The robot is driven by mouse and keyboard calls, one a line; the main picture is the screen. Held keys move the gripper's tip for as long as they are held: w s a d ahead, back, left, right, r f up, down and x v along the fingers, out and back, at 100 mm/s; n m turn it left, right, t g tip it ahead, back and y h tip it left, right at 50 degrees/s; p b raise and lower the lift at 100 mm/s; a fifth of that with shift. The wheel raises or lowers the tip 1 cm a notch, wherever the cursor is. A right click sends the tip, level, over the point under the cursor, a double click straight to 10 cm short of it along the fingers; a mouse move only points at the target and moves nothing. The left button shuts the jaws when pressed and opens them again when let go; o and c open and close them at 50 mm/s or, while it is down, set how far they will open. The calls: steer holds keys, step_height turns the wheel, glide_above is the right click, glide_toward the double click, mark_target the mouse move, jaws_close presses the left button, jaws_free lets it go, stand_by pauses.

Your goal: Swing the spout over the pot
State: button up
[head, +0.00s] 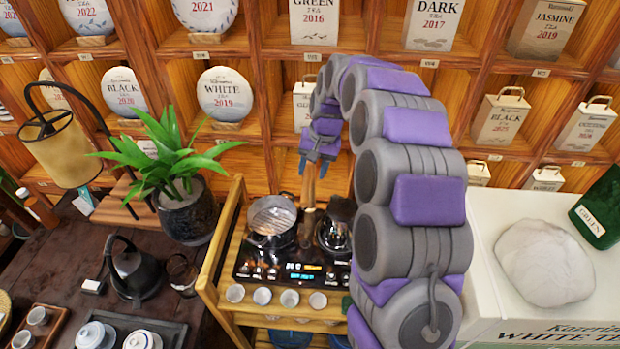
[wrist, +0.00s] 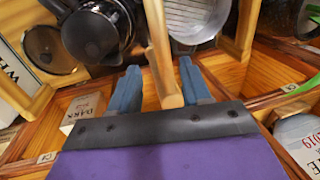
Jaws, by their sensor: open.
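The pot (head: 270,221), steel-looking with a pale top, sits on the left of the black stove; part of it shows at the top of the wrist view (wrist: 192,14). A dark kettle (head: 336,232) stands on the right; the wrist view shows it at upper left (wrist: 90,34). A slim wooden bar (head: 307,199), apparently the spout's handle, rises between them. I cannot make out the spout's outlet. My gripper (head: 313,166) is open above the stove. In the wrist view, its blue fingers (wrist: 160,82) stand on either side of the wooden bar (wrist: 164,52), with gaps visible.
The black stove panel (head: 300,277) sits on a wooden stand with several small cups in front. A potted plant (head: 187,214) and a hanging lamp (head: 60,150) stand left. Shelves of tea packages rise close behind. A white box (head: 520,225) bearing a pale lump is right.

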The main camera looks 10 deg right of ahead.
mark_target(307, 179)
steer(key=shift+w+a+f, duration=0.1)
steer(key=shift+a+f, duration=0.3)
steer(key=shift+f, duration=0.45)
steer(key=shift+w+a+f, duration=0.1)
steer(key=shift+a+f, duration=0.25)
steer(key=shift+f, duration=0.5)
steer(key=shift+d, duration=0.15)
steer(key=shift+c, duration=0.3)
steer(key=shift+d, duration=0.1)
steer(key=shift+c, duration=0.8)
jaws_close()
